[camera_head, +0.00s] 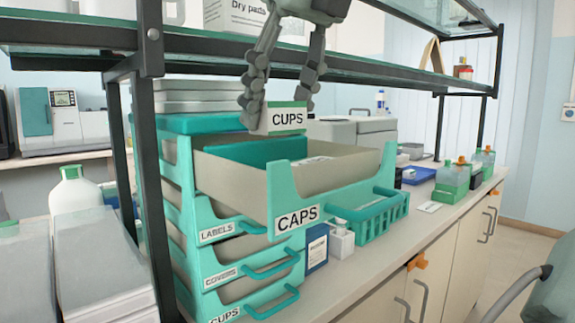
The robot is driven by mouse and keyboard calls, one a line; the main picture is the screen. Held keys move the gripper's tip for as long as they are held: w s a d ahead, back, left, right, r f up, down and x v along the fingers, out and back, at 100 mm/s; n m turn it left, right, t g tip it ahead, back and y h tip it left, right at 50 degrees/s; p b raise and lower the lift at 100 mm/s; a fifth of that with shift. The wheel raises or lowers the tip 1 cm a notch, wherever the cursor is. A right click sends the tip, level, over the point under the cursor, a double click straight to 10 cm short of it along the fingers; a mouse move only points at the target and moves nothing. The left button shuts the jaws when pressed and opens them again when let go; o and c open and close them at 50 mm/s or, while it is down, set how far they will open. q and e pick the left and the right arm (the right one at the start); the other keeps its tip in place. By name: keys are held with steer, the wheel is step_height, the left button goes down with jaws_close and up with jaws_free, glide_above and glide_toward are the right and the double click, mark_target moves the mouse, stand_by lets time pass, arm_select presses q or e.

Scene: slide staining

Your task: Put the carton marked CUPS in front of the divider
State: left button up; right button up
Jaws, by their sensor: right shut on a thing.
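The carton marked CUPS (284,120), white with a green top, hangs upright in my right gripper (277,100), its two fingers shut on its sides. It is above the pulled-out drawer marked CAPS (276,221), apart from it. Inside that drawer is a teal panel (262,151), which looks like the divider; it spans the rear part. The bare drawer floor in front of it is partly hidden by the front wall, and a pale labelled thing (314,159) shows inside. My left gripper is not in view.
The teal cabinet has shut drawers LABELS (217,232), COVERS (222,277) and CUPS (224,316) below. A shelf edge (215,47) runs close behind my gripper.

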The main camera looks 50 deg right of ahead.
mark_target(284, 134)
steer(key=shift+w+d+f, duration=0.1)
steer(key=shift+d+f, duration=0.1)
steer(key=shift+f, duration=0.9)
step_height(284, 134, down, 3)
steer(key=shift+a+f, duration=0.1)
steer(key=shift+f, duration=0.3)
arm_select(q)
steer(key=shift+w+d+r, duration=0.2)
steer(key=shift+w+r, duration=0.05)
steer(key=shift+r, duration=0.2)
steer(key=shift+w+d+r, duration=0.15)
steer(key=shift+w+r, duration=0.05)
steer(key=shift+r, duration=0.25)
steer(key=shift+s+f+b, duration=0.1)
steer(key=shift+b, duration=0.2)
arm_select(e)
steer(key=shift+f, duration=0.15)
steer(key=o, duration=1)
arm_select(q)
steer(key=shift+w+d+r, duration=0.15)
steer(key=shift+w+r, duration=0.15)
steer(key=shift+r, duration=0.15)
